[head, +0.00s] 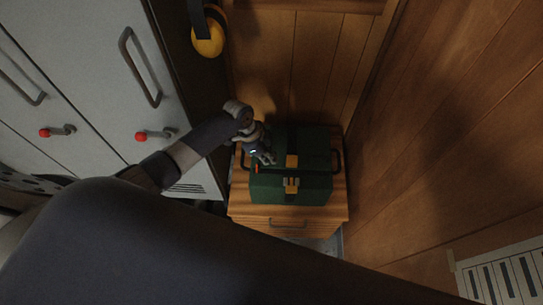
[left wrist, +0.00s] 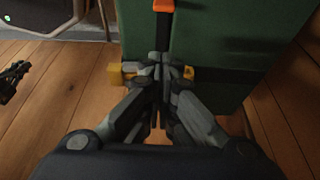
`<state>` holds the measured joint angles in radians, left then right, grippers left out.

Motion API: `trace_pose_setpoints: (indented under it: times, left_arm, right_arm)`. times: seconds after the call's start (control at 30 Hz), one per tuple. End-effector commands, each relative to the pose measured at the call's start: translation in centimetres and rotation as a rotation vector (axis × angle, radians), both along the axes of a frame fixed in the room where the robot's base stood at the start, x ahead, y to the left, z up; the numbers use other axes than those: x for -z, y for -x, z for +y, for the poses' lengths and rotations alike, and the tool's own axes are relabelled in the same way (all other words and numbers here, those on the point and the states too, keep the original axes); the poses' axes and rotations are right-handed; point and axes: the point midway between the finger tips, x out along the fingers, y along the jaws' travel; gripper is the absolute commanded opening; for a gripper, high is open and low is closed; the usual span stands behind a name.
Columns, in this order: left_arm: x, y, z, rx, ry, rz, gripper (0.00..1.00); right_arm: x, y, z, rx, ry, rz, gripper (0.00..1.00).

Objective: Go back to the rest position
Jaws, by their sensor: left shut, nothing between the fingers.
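My left gripper (head: 267,158) is above the left part of a green toolbox (head: 310,185) in the head view. In the left wrist view the gripper (left wrist: 160,70) has its fingers together with nothing between them. The green side of the toolbox (left wrist: 215,35) fills the view behind the fingertips. Yellow latch parts of the box show on both sides of the fingers. I cannot tell whether the fingertips touch the box.
The toolbox stands on a small wooden drawer cabinet (head: 288,226) in a corner. A grey locker (head: 90,80) with handles and red knobs is at the left. Yellow ear defenders (head: 208,40) hang above. Wooden walls (head: 440,150) close in the right side.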

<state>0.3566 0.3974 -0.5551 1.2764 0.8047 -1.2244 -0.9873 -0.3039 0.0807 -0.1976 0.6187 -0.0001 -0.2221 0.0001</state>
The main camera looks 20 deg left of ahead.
Motion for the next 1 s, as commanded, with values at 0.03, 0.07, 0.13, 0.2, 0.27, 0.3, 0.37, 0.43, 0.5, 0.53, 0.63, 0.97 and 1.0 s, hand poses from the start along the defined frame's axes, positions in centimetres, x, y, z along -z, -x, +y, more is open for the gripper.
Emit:
trace_pose_setpoints:
  times: [0.03,0.07,0.13,0.2,0.27,0.3,0.37,0.43,0.5,0.53,0.63,0.97,1.0]
  left_arm:
    - [-1.4,0.1,0.3,0.000,0.000,-0.001,0.00]
    - [-1.8,0.1,0.4,0.000,0.000,-0.001,0.00]
    - [-2.7,0.2,0.7,0.000,0.000,-0.001,0.00]
    - [-3.5,0.3,1.0,0.000,0.000,-0.001,0.00]
    - [-4.1,0.4,1.2,0.000,0.000,-0.001,0.00]
    - [-4.3,0.4,1.3,0.000,0.001,0.000,0.00]
    - [-4.6,0.5,1.4,0.000,0.001,0.000,0.00]
    - [-4.8,0.5,1.5,0.000,0.001,0.000,0.00]
    - [-4.8,0.5,1.6,0.000,0.001,0.000,0.00]
    - [-4.8,0.5,1.6,0.000,0.001,0.000,0.00]
    - [-4.7,0.5,1.5,0.000,0.002,-0.001,0.00]
    - [-5.5,7.1,-3.4,-0.121,0.024,0.032,0.00]
    - [-6.1,8.2,-4.0,-0.165,0.027,0.035,0.00]
  right_arm:
    - [-1.4,0.0,0.1,0.000,-0.001,-0.001,0.00]
    - [-1.8,0.0,0.1,0.000,-0.002,-0.001,0.00]
    - [-2.7,0.0,0.3,0.001,-0.003,-0.001,0.00]
    - [-3.5,-0.1,0.3,0.000,-0.004,-0.002,0.00]
    - [-4.0,-0.2,0.3,0.000,-0.004,-0.004,0.00]
    - [-4.3,-0.2,0.3,0.000,-0.004,-0.005,0.00]
    - [-4.6,-0.4,0.3,0.000,-0.004,-0.007,0.00]
    - [-4.7,-0.5,0.3,0.000,-0.004,-0.008,0.00]
    - [-4.7,-0.5,0.3,-0.001,-0.005,-0.008,0.00]
    - [-4.7,-0.5,0.3,-0.001,-0.005,-0.008,0.00]
    - [-4.6,-0.4,0.4,-0.002,-0.005,-0.008,0.00]
    - [-4.7,-0.5,0.3,-0.003,-0.004,-0.008,0.00]
    - [-4.7,-0.5,0.3,-0.003,-0.004,-0.008,0.00]
